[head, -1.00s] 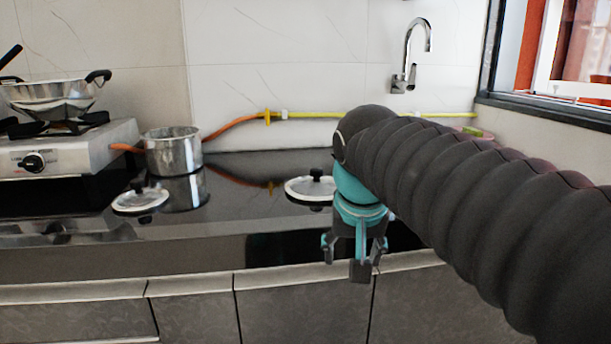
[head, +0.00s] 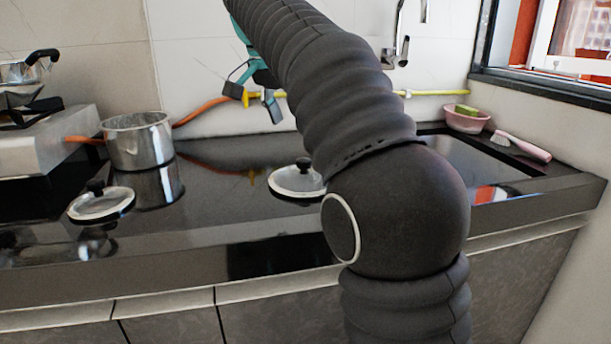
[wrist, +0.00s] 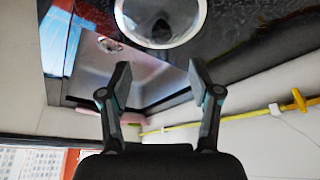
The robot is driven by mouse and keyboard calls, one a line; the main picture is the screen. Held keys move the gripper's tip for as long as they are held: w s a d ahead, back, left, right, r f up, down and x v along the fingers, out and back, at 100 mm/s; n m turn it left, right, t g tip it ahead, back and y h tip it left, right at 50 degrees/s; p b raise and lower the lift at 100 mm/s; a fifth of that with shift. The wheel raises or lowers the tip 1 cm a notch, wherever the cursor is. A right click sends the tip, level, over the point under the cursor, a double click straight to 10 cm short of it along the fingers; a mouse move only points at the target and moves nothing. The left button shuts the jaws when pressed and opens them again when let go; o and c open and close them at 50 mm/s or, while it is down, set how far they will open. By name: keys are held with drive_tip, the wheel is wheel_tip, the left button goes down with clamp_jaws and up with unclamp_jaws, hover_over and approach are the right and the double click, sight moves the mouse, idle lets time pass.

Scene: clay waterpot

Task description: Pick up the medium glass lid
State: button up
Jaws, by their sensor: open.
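Two round glass lids with pale rims and dark knobs lie on the black countertop. In the head view, one glass lid (head: 286,183) is near the middle, partly behind my arm, and another lid (head: 97,205) is at the left, in front of the pot. I cannot tell for sure which is the medium one. My gripper (head: 252,97) is raised above the counter near the back wall, open and empty. In the wrist view, a lid (wrist: 160,20) shows beyond the open fingers (wrist: 160,73), apart from them, its outer edge cut off by the frame.
A steel pot (head: 139,142) and a stove (head: 40,145) stand at the left. The sink (head: 470,160) is at the right, with a pink bowl (head: 465,121) and a brush (head: 524,147) beside it. A yellow hose (head: 440,93) runs along the wall, behind my gripper.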

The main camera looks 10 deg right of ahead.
sight(303, 160)
drive_tip(key=b+x, duration=0.2)
drive_tip(key=x, duration=0.9)
drive_tip(key=shift+w+f+b, duration=0.1)
drive_tip(key=shift+f+b, duration=0.2)
drive_tip(key=shift+f, duration=0.15)
clamp_jaws()
